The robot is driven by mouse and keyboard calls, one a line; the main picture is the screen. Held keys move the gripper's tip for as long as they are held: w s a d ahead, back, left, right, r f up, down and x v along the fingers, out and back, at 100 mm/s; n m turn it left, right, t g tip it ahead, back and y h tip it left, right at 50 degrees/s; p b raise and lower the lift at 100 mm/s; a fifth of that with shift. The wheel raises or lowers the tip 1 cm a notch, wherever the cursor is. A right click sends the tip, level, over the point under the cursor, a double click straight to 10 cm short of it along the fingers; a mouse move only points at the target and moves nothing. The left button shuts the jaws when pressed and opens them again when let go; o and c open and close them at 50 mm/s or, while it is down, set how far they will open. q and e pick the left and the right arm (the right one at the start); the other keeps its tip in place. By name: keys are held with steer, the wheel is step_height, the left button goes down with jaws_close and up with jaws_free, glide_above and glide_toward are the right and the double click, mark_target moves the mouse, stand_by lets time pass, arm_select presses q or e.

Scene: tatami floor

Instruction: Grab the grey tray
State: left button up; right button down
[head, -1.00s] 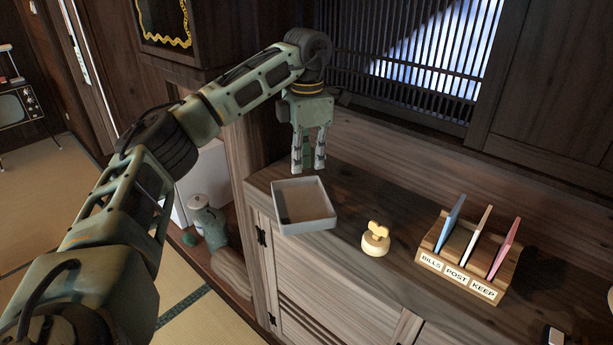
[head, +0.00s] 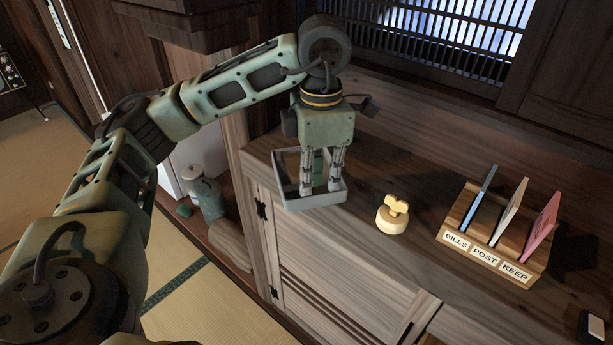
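The grey tray (head: 316,202) is a shallow square tray on the wooden cabinet top, near its left end. My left gripper (head: 321,190) points down over it, with two fingers apart and nothing seen between them. The fingertips overlap the inside of the tray close to its front wall; I cannot tell whether they touch it. The gripper hides much of the tray's floor and back. My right gripper is not in view.
A cream knobbed object (head: 391,217) stands right of the tray. Further right is a wooden letter rack (head: 490,252) with blue, white and pink cards. A slatted window (head: 430,35) is behind.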

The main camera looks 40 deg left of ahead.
mark_target(317, 196)
arm_select(q)
step_height(317, 196, down, 4)
steer(key=shift+r+p, duration=0.1)
steer(key=shift+p, duration=0.35)
steer(key=shift+f, duration=0.5)
steer(key=shift+c, duration=0.7)
jaws_close()
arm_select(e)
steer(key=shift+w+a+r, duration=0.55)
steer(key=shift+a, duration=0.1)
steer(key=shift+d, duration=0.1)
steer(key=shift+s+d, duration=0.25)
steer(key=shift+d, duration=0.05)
